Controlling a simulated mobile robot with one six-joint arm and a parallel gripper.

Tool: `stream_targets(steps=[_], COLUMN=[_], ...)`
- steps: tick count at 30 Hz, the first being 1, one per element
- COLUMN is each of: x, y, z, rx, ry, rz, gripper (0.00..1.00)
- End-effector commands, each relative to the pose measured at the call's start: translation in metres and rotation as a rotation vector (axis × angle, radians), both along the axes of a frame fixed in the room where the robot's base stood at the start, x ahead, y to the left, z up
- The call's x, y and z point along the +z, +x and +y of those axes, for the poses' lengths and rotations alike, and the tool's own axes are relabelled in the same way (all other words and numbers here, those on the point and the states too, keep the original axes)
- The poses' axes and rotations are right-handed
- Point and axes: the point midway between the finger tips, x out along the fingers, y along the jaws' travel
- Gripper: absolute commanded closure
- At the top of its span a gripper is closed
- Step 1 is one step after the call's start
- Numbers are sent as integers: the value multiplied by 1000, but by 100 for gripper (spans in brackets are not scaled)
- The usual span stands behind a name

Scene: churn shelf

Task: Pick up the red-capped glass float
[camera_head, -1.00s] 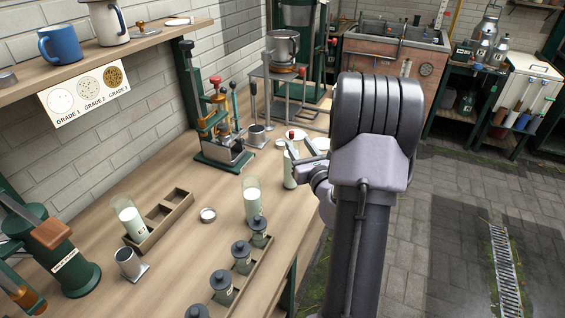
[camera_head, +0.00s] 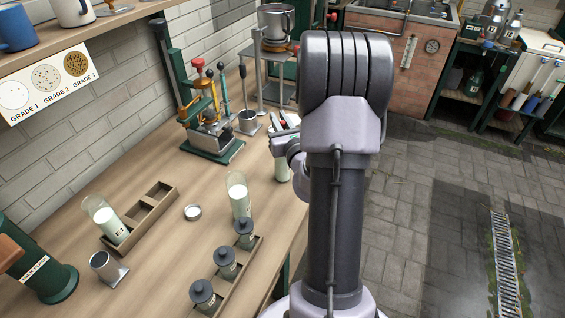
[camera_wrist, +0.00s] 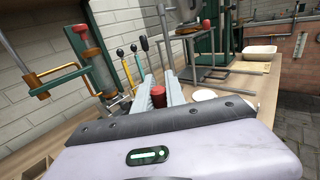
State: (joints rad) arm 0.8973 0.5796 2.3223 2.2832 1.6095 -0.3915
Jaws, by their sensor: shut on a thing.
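The red-capped glass float shows in the wrist view as a red cap (camera_wrist: 158,96) between the two pale fingers. My gripper is also at the middle of the wrist view (camera_wrist: 160,92), shut on the float with a finger on each side of the cap. The fingers and wrist hide most of the float's upper part in the head view. I cannot tell whether its base touches the bench.
Another pale glass cylinder (camera_head: 239,196) stands close to the left of my gripper. A rack of grey-capped jars (camera_head: 228,262) is nearer, and a green press stand (camera_head: 213,146) is behind left. A wooden tray (camera_head: 161,208) lies left. The bench middle has some bare wood.

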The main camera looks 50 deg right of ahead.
Motion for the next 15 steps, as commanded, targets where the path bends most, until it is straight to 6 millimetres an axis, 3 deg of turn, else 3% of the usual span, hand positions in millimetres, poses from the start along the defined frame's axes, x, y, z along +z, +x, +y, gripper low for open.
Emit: stream_targets(steps=[11, 15], x=[2, 23], y=[0, 0], z=[0, 0], rx=[0, 1], ry=[0, -1], rz=[0, -2], gripper=[100, 100])
